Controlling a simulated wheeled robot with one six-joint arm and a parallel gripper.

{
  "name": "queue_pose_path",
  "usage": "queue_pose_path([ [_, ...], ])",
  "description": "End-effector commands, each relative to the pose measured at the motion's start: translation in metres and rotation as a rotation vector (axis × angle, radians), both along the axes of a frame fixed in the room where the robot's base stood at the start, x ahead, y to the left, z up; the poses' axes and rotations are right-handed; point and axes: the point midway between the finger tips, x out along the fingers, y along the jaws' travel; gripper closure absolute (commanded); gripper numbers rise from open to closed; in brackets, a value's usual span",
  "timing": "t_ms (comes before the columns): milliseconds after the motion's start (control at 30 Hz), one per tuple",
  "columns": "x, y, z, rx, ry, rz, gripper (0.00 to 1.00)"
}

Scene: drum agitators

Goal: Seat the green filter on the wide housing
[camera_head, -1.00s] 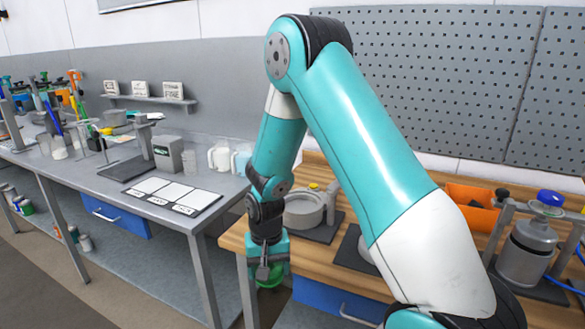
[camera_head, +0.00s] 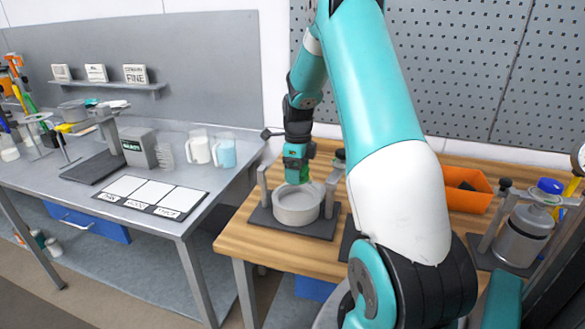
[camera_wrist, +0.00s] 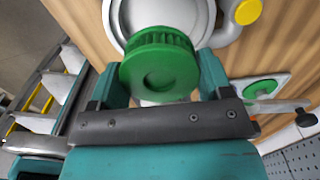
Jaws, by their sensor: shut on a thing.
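The green filter (camera_wrist: 160,62), a round ribbed cap, is between the two fingers of my gripper (camera_wrist: 160,80) in the wrist view. My gripper is shut on it. The wide housing (camera_head: 297,207), a pale grey round open cup, stands on a dark base plate on the wooden bench in the head view. My gripper (camera_head: 296,174) is at the housing's back rim there, pointing down. In the wrist view the filter overlaps the housing's pale rim (camera_wrist: 111,20), off its middle. Whether they touch I cannot tell. In the head view the filter is mostly hidden.
A yellow knob (camera_wrist: 248,11) and a green disc on a white plate (camera_wrist: 262,88) are beside it in the wrist view. Posts flank the housing. An orange bin (camera_head: 466,190) and a grey drum (camera_head: 525,240) stand to the right. A grey table (camera_head: 150,200) is at left.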

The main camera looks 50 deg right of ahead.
Motion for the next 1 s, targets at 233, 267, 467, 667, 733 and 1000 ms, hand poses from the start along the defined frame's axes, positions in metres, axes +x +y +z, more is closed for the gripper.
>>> queue_pose_path([
  [233,0.0,0.001,-0.025,0.0,0.0,0.004,0.5],
  [267,0.0,0.001,-0.029,0.001,0.0,0.005,0.5],
  [467,0.001,0.002,-0.053,0.001,0.001,0.008,0.5],
  [667,0.001,0.003,-0.069,0.001,0.001,0.009,0.5],
  [733,0.001,0.003,-0.071,0.0,0.0,0.009,0.5],
  [1000,0.001,0.002,-0.071,0.0,0.0,0.009,0.5],
])
